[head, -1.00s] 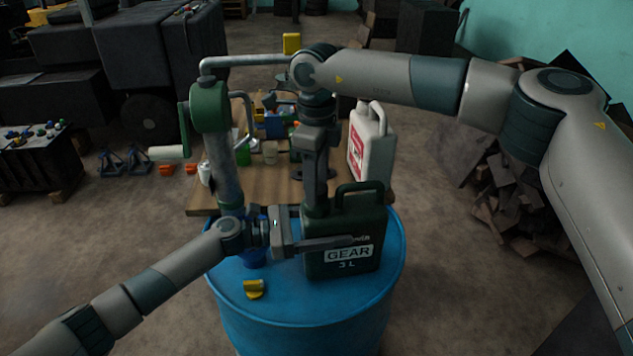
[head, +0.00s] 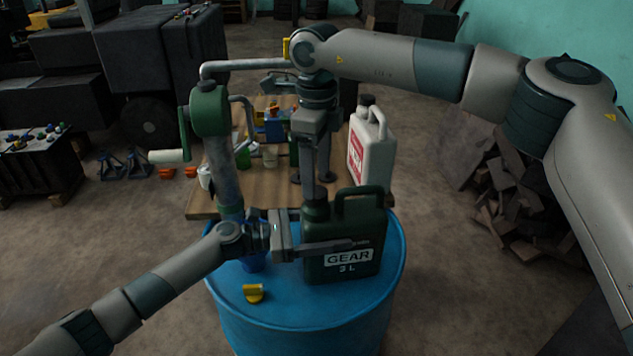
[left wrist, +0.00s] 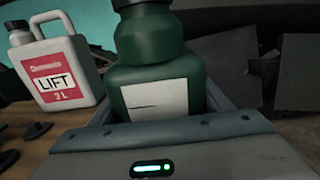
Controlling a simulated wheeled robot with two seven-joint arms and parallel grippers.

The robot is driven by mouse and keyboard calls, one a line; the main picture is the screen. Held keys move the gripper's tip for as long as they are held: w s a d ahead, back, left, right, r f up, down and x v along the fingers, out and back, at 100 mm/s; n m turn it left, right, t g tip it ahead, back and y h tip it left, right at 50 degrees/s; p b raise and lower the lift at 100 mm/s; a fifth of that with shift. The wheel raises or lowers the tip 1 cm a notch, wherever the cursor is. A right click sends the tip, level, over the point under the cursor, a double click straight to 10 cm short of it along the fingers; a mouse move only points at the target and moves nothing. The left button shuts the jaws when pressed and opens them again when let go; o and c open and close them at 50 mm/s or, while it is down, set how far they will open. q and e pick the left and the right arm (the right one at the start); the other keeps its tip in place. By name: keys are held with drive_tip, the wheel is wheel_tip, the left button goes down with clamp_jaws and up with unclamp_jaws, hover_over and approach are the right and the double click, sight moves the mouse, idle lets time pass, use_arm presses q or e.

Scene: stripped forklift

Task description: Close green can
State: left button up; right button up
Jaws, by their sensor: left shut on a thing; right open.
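The green can (head: 340,262), labelled GEAR 3 L, stands upright on the blue barrel (head: 310,308). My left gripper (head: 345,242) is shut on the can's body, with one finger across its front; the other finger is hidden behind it. My right gripper (head: 316,192) points down just above the can's neck (head: 316,211) and is open. A dark piece sits on top of the neck in the left wrist view, where the green can (left wrist: 158,65) fills the middle. Whether it is fully seated cannot be told.
A white can (head: 370,150) stands behind, on a wooden table (head: 270,190) with several small items.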

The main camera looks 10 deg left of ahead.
wheel_tip(320, 180, up, 8)
idle(0.4)
drive_tip(key=shift+r, duration=0.1)
use_arm(q)
drive_tip(key=o, duration=2.2)
drive_tip(key=shift+c, duration=0.2)
drive_tip(key=b+v, duration=0.6)
drive_tip(key=v, duration=1)
drive_tip(key=shift+a+f, duration=0.1)
use_arm(e)
wheel_tip(320, 180, down, 6)
drive_tip(key=shift+r, duration=0.1)
use_arm(q)
drive_tip(key=shift+s+a, duration=0.25)
drive_tip(key=shift+a, duration=0.3)
